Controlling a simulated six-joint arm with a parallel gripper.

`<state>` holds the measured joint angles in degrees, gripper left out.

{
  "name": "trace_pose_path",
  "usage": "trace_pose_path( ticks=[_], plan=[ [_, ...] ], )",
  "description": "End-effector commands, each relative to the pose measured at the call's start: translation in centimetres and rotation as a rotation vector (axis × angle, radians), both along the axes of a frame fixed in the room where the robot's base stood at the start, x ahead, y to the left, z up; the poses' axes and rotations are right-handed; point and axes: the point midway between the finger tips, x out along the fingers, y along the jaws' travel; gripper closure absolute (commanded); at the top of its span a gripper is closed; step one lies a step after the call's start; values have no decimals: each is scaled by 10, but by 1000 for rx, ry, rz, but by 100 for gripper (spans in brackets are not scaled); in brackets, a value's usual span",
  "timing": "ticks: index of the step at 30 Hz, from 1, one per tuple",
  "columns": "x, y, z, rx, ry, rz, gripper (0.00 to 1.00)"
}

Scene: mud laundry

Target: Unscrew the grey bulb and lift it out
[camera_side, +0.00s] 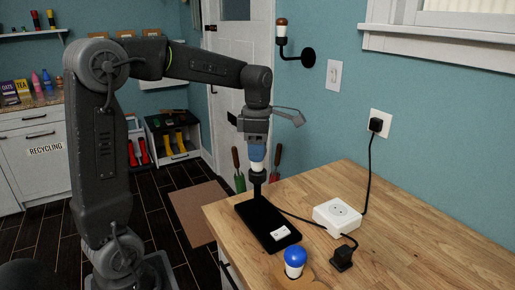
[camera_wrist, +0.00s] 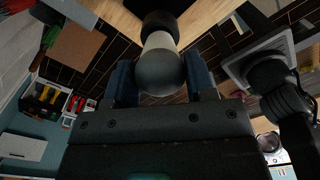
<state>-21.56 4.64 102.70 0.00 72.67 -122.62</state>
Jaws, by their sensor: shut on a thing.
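My gripper (camera_side: 257,158) points down over the black lamp base (camera_side: 262,222) near the left edge of the wooden table. Its blue fingers are shut on the grey bulb (camera_wrist: 160,68). In the wrist view the rounded grey end lies between the two fingers, and the pale neck runs to a black holder (camera_wrist: 160,22). In the side view the fingers cover most of the bulb; only a pale part (camera_side: 257,167) shows above the dark post of the holder. I cannot tell how far the bulb's thread sits in it. A blue bulb (camera_side: 295,256) with a white lower part stands at the table's front.
A white socket box (camera_side: 337,216) and a black plug block (camera_side: 342,258) stand right of the lamp base, with black cords around them. A white switch (camera_side: 281,232) sits on the base. The wooden table (camera_side: 420,235) is clear at the right.

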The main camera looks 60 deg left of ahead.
Motion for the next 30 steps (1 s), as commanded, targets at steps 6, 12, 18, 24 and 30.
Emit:
trace_pose_path(
  ticks=[6, 12, 18, 24, 30],
  plan=[
    [0, 0, 2, 0, -1, -3, 75],
    [0, 0, 6, 0, -1, -4, 75],
    [0, 0, 11, 0, -1, -5, 75],
    [0, 0, 16, 0, -1, -5, 75],
    [0, 0, 20, 0, 0, -5, 75]
  ],
)
